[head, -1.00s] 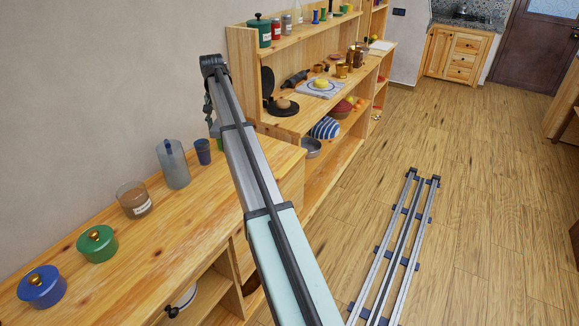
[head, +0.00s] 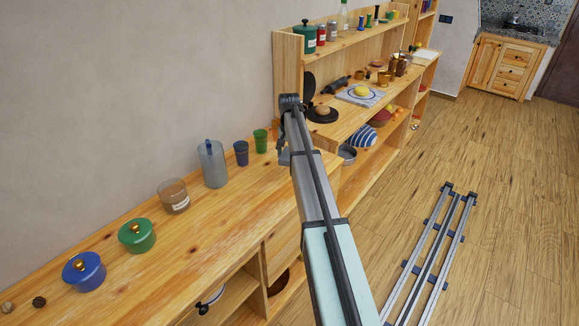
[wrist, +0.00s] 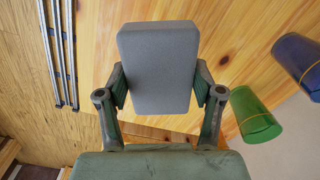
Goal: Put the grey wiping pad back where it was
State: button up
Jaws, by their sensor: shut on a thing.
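The grey wiping pad (wrist: 158,65) is a plain block with rounded edges. In the wrist view it sits between the two fingers of my gripper (wrist: 160,86), which is shut on its sides. Wooden counter top shows behind and around the pad. I cannot tell whether the pad touches the counter or hangs above it. In the head view my arm reaches over the right end of the counter (head: 215,215), and a small grey part of the pad (head: 284,157) shows beside the arm's end; the fingers are mostly hidden there.
A green cup (wrist: 256,114) and a blue cup (wrist: 298,62) stand right of the gripper in the wrist view. A jug (head: 212,164), glass jar (head: 173,196), green pot (head: 137,235) and blue pot (head: 84,271) line the counter. The counter's front is clear.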

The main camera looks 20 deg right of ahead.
aim_at(289, 175)
jog(key=shift+f+p, duration=0.9)
jog(key=shift+f, duration=2.85)
jog(key=shift+f, duration=0.15)
jog(key=o, duration=1.1)
notch_tip(289, 175, up, 12)
jog(key=b, duration=0.4)
jog(key=shift+r, duration=0.2)
